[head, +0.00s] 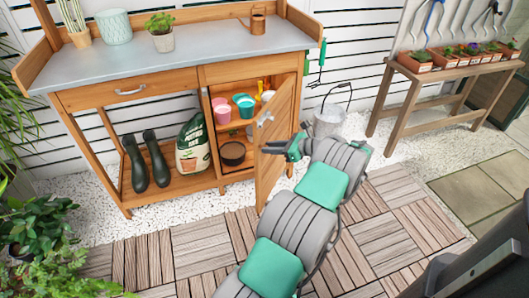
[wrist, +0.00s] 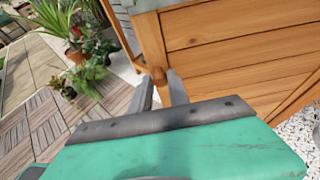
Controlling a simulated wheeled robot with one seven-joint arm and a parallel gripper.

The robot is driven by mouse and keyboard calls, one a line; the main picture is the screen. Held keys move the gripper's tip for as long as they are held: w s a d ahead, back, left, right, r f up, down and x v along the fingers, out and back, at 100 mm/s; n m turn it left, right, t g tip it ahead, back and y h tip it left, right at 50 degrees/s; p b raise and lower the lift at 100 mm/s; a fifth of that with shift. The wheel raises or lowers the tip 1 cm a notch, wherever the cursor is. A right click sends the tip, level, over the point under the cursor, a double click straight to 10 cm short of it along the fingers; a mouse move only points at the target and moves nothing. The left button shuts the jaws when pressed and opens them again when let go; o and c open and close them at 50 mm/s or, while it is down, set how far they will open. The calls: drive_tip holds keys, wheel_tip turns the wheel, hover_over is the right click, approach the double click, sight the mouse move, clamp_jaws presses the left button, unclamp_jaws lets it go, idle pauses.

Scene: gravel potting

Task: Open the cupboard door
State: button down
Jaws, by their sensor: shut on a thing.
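The wooden cupboard door (head: 275,160) under the potting bench stands swung well out from the cupboard (head: 218,90), so the shelves inside show. Exactly how far the fingers overlap the wood is partly hidden.
Pink and teal cups (head: 243,105) and a dark pot (head: 232,153) stand inside the cupboard. Boots (head: 157,160) and a soil bag (head: 194,145) are on the lower shelf at left. The deck in front is clear.

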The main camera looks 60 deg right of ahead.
drive_tip(key=shift+s+d+f, duration=0.1)
drive_tip(key=shift+s, duration=0.25)
drive_tip(key=shift+w, duration=0.15)
drive_tip(key=c, duration=1.3)
unclamp_jaws()
drive_tip(key=shift+w, duration=0.1)
drive_tip(key=shift+o, duration=0.2)
drive_tip(key=shift+r, duration=0.2)
